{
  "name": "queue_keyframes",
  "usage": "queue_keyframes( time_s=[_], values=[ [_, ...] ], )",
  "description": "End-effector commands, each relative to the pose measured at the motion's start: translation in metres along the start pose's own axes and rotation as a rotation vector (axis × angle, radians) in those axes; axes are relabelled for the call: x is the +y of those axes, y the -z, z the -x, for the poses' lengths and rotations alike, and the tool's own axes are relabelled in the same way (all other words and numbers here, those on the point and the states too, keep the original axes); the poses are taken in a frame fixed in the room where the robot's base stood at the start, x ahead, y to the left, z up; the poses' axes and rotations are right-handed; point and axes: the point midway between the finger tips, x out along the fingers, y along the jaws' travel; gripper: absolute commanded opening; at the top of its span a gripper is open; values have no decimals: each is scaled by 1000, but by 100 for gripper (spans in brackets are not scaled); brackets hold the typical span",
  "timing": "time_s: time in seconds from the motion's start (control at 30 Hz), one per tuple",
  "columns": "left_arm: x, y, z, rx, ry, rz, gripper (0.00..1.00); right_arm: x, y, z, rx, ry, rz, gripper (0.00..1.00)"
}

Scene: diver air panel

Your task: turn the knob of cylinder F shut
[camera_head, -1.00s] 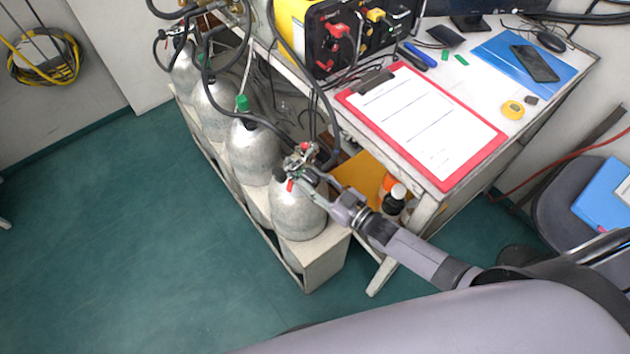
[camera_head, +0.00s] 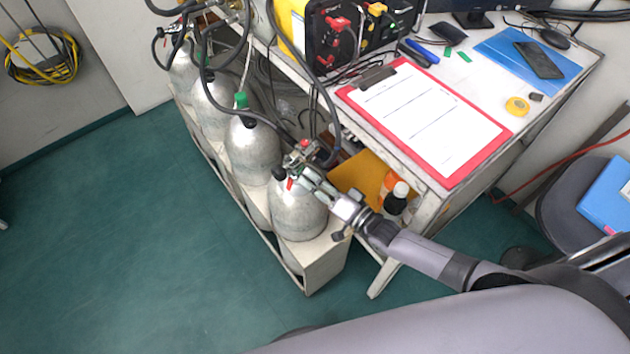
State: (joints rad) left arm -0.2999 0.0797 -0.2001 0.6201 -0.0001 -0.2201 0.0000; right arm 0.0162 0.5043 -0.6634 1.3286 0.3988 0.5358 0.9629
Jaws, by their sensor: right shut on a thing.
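Several grey gas cylinders stand in a row in a pale rack. The nearest cylinder (camera_head: 298,215) has a metal valve (camera_head: 300,155) with red parts and a hose on top. No letter can be read on it, so I cannot tell from a label whether it is cylinder F. My right gripper (camera_head: 306,178) is at this valve, coming in from the lower right, and is shut on its knob. The knob is mostly hidden by the fingers. My left gripper is not in view.
A desk (camera_head: 440,182) stands right of the cylinders, with a red clipboard (camera_head: 425,115) near its edge and a yellow-black air panel (camera_head: 345,35). Black hoses (camera_head: 325,95) hang between panel and valves. The green floor (camera_head: 120,240) on the left is clear.

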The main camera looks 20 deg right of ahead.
Motion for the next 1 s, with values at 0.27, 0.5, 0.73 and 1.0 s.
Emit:
queue_keyframes(
  time_s=[0.27, 0.5, 0.73, 1.0],
  values=[
    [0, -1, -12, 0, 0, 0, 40, 2, -3, 1, 7, -1, -249, 6],
    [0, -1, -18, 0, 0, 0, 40, 2, -3, 1, 14, 0, -418, 6],
    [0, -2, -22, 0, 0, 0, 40, 1, -2, 1, 17, 0, -517, 6],
    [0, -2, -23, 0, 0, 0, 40, 1, -2, 1, 19, 0, -560, 6]
  ],
)
